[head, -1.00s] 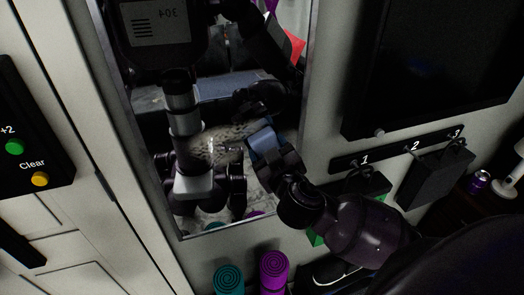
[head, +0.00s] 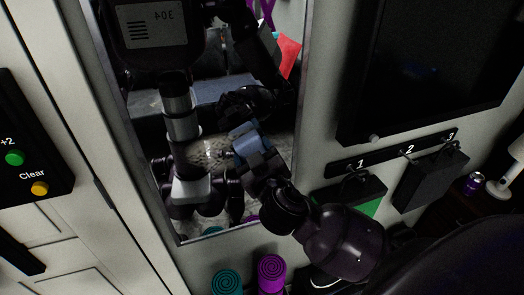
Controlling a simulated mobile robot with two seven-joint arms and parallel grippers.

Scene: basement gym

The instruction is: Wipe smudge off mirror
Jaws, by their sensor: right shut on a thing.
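The mirror (head: 299,130) is a tall metal-framed panel on the wall, and it reflects my own body. A mottled brownish smudge (head: 212,152) shows faintly on its lower middle, left of my right gripper. My right gripper (head: 250,141) reaches in from the lower right and is shut on a blue block-like thing (head: 247,133) at the mirror's surface. I cannot tell exactly what the thing is or whether it touches the glass. My left gripper is not directly in view.
A teal roll (head: 227,282) and a purple roll (head: 271,272) stand below the mirror. Right of it are a numbered hook rail (head: 385,158), a hanging dark bag (head: 430,180) and a dark screen (head: 430,70). A button panel (head: 30,150) is at left.

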